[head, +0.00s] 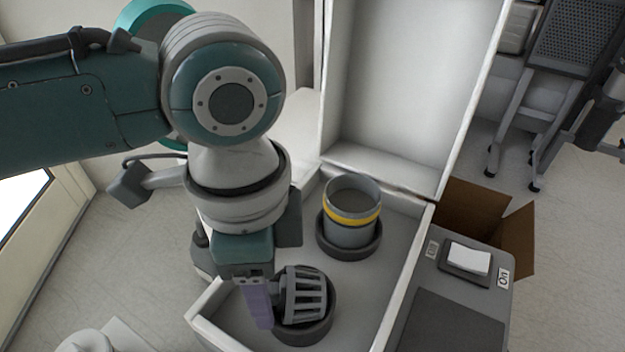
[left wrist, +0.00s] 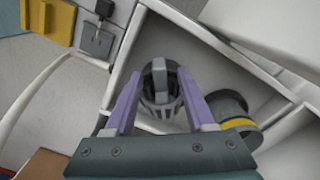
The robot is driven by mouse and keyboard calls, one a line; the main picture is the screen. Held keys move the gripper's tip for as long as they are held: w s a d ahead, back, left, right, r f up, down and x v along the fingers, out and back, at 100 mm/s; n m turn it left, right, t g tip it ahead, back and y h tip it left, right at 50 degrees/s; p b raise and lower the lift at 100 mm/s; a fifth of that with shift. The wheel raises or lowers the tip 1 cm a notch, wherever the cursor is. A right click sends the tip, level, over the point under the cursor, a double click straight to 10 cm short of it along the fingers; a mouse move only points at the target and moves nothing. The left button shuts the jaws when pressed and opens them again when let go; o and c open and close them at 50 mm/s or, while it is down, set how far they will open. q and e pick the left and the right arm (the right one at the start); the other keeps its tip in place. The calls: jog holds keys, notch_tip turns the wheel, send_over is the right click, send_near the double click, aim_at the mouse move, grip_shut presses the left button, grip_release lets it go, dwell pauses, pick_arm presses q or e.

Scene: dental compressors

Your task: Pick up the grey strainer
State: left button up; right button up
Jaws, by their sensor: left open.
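The grey strainer (head: 301,296) is a slatted basket that sits in a dark round holder (head: 318,329) in the near part of a white open box. It also shows in the left wrist view (left wrist: 160,88), between my two purple fingers. My left gripper (head: 262,304) is open, pointing down at the strainer's left side in the head view. In the left wrist view my left gripper (left wrist: 160,108) has one finger on each side of the strainer, with no clear grip on it. The right gripper is not in view.
A grey cup with a yellow band (head: 351,212) stands in another dark holder behind the strainer. The white box (head: 205,333) has raised walls, and its lid (head: 405,80) stands open at the back. A grey unit with a white switch (head: 468,261) is at the right.

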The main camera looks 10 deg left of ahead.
pick_arm(q)
jog(key=shift+r, duration=0.1)
grip_shut()
dwell(0.5)
